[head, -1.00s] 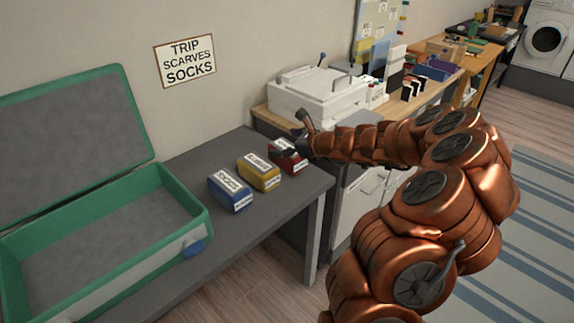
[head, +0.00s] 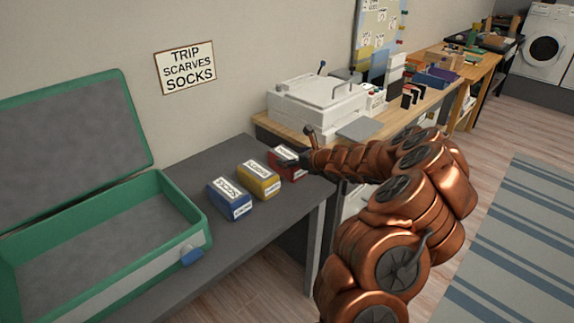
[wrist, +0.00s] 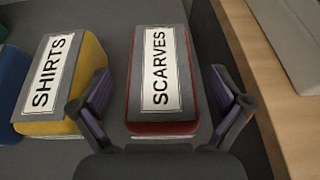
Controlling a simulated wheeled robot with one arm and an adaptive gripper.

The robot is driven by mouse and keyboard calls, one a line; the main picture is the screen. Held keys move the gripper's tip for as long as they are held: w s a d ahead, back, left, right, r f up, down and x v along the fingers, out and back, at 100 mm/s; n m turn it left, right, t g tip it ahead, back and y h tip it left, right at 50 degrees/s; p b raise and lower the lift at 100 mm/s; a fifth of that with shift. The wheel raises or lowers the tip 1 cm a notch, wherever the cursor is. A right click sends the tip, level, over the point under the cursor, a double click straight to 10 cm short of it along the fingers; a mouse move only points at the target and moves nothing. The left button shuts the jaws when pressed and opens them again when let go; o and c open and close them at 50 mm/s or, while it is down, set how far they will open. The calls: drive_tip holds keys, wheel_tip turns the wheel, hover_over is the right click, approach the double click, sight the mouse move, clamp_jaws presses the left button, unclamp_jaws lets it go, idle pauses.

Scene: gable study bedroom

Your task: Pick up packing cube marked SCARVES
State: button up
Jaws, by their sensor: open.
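The packing cube marked SCARVES (wrist: 150,82) is red with a dark grey top and a white label. In the wrist view it lies between the two open fingers of my gripper (wrist: 163,108), with a gap on each side. In the head view the red cube (head: 290,162) is the rightmost of the three on the grey table, partly hidden by my gripper (head: 300,155). The yellow cube marked SHIRTS (wrist: 62,85) is just left of my left finger; it also shows in the head view (head: 259,181). The blue cube marked SOCKS (head: 230,200) is further left.
An open green suitcase (head: 190,222) with a grey lining stands on the left of the grey table (head: 275,225). A wall sign (head: 186,68) reads TRIP, SCARVES, SOCKS. A wooden desk (head: 300,134) with a white machine (head: 318,103) stands beyond the red cube.

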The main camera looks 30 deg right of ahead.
drive_tip(key=shift+w+a+f, duration=0.1)
drive_tip(key=shift+w+f, duration=0.2)
drive_tip(key=shift+w, duration=0.35)
drive_tip(key=c, duration=1.3)
